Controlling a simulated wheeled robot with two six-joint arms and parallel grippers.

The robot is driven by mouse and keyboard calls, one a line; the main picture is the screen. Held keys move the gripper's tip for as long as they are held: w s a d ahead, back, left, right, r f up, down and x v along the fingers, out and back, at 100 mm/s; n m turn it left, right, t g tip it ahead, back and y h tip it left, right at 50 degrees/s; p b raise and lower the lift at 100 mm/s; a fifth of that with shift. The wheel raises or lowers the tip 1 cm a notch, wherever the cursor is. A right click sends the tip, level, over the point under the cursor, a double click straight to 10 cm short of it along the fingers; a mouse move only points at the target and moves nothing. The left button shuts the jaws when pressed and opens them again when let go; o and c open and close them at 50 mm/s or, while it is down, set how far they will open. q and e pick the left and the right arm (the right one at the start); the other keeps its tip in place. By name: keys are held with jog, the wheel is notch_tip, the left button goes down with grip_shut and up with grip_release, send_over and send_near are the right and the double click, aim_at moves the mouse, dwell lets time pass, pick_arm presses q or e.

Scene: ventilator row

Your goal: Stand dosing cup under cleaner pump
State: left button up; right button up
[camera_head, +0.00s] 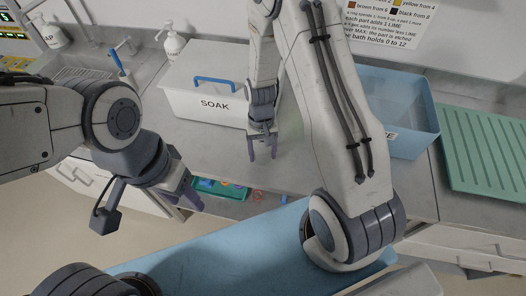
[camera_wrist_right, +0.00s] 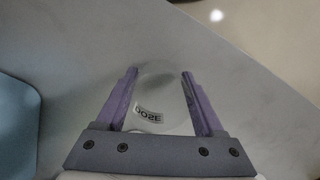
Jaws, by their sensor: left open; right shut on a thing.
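The dosing cup (camera_wrist_right: 150,113), a pale, see-through cup labelled DOSE, is between the purple fingers of my right gripper (camera_wrist_right: 160,76), which is shut on it. In the head view my right gripper (camera_head: 263,146) points down over the grey counter in front of the SOAK box; I cannot make out the cup there. A white pump bottle (camera_head: 173,44) stands behind the SOAK box's left end; its label is too small to read. Another pump bottle (camera_head: 48,34), with a label ending in AP, stands at the far left. My left gripper (camera_head: 187,190) is open near the counter's front edge.
The white SOAK box (camera_head: 207,100) has a blue-handled lid. A blue bin (camera_head: 405,115) and a green ribbed mat (camera_head: 487,150) are at the right. A teal tray (camera_head: 222,188) with small parts lies by the front edge. A sink (camera_head: 85,75) is at the left.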

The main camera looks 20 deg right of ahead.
jog(key=shift+f, duration=0.3)
jog(key=shift+f, duration=0.15)
jog(key=o, duration=1.3)
jog(key=shift+o, duration=0.2)
